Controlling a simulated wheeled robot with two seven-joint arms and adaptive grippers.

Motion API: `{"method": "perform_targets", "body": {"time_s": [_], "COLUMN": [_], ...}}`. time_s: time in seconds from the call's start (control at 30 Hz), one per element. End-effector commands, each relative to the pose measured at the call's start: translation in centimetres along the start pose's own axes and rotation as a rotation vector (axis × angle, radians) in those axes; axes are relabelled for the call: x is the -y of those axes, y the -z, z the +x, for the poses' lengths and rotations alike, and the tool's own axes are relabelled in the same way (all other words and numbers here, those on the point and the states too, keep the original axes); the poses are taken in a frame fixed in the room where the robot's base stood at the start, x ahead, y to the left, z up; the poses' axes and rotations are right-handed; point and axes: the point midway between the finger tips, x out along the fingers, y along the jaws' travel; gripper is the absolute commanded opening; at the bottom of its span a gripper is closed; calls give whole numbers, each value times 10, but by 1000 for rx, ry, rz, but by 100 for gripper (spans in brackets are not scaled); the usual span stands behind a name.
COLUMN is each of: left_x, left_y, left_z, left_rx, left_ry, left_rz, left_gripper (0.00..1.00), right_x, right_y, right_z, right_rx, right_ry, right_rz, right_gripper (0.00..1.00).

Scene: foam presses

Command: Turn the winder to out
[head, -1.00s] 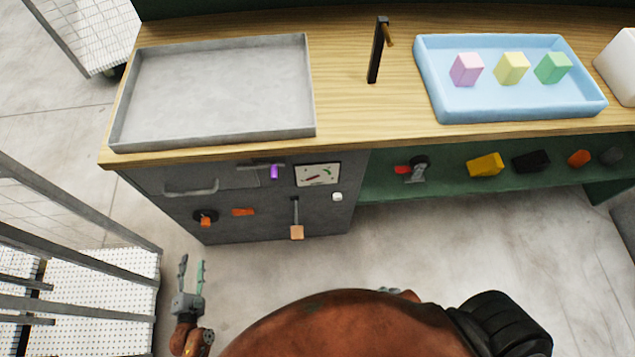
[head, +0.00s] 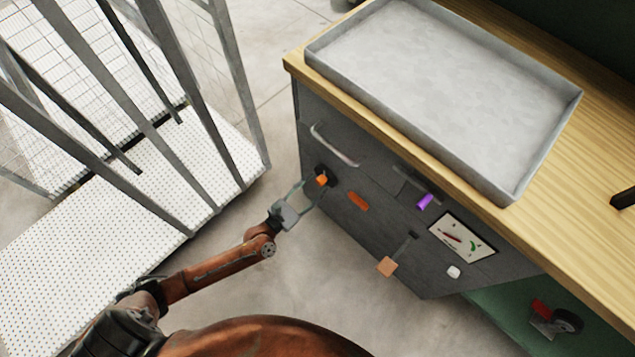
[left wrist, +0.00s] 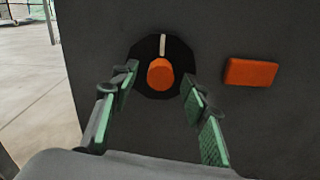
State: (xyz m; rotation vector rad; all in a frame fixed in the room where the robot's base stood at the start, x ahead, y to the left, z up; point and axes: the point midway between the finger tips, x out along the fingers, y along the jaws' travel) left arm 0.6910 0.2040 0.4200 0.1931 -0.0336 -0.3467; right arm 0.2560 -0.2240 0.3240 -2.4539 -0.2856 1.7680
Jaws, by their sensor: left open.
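The winder is an orange knob on a round black plate, on the grey cabinet front at its left end; it shows in the head view (head: 321,180) and in the left wrist view (left wrist: 160,74). A pale mark stands at the top of the black plate. My left gripper (head: 309,191) is open in front of the winder. In the left wrist view its green-padded fingers (left wrist: 160,92) stand on either side of the orange knob, apart from it. My right gripper is not in view.
An orange bar (head: 358,201) sits right of the winder, also in the left wrist view (left wrist: 251,72). A handle (head: 334,147), purple grip (head: 424,202), lever block (head: 387,267) and dial panel (head: 462,237) share the cabinet front. A metal rack (head: 215,110) stands left.

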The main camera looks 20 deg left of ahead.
Motion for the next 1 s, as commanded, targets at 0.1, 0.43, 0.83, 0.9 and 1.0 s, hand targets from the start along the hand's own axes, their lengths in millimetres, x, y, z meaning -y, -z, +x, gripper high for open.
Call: {"method": "perform_targets", "body": {"time_s": [0.1, 0.43, 0.83, 0.9, 1.0], "left_x": [0, 0, 0, 0, -1], "left_y": [0, 0, 0, 0, 0], "left_z": [9, 11, 11, 11, 11], "left_rx": [1, 0, 0, 0, -1], "left_ry": [-1, 0, -1, -1, -1], "left_rz": [1, 1, 2, 2, 2], "left_gripper": [42, 40, 13, 8, 1], "right_x": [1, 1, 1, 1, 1], "right_y": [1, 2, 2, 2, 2], "right_z": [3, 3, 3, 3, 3], "right_rx": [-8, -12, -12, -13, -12], "right_ry": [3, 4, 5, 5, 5], "right_rz": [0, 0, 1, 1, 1], "right_gripper": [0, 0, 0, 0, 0]}}
